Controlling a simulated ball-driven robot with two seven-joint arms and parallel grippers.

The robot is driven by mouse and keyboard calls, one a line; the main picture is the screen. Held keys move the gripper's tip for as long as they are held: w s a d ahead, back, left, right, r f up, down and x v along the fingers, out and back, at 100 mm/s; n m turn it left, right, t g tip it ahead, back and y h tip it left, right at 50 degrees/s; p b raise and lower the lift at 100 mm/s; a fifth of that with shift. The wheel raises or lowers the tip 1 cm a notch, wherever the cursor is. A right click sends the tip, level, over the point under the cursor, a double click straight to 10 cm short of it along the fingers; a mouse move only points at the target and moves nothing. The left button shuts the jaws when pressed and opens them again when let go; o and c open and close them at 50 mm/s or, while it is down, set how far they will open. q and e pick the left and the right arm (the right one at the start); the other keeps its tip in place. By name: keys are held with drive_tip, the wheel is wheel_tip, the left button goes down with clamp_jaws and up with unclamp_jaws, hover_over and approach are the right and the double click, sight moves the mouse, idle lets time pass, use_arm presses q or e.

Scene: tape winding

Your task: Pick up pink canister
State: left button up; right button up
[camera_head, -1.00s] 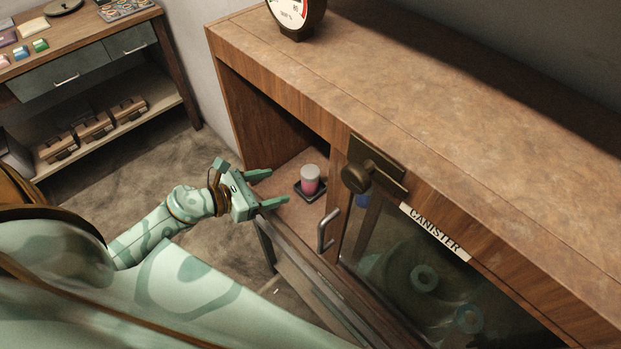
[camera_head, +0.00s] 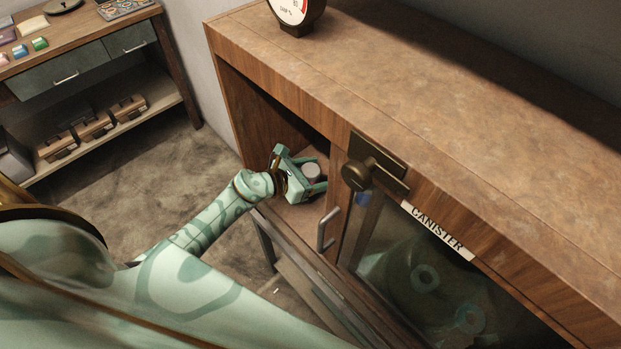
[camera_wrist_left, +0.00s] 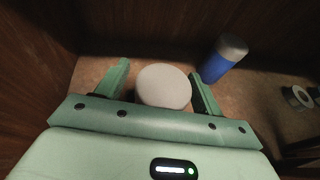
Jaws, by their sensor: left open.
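The pink canister stands upright inside the cabinet's open left part. In the head view its pale grey lid (camera_head: 311,171) shows between the fingers, and the pink body is hidden. In the left wrist view the round lid (camera_wrist_left: 164,87) lies between the two fingers. My left gripper (camera_head: 306,168) is open, with one finger on each side of the canister. In the left wrist view the right finger is close to the lid and the left one has a gap. My right gripper is not in view.
A blue canister with a grey lid (camera_wrist_left: 225,58) stands to the right, beyond the right finger. The wooden wall is close on the left.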

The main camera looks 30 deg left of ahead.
use_arm(q)
drive_tip(key=shift+c, duration=0.2)
drive_tip(key=c, duration=1.1)
drive_tip(key=shift+o, duration=0.2)
drive_tip(key=shift+r, duration=0.15)
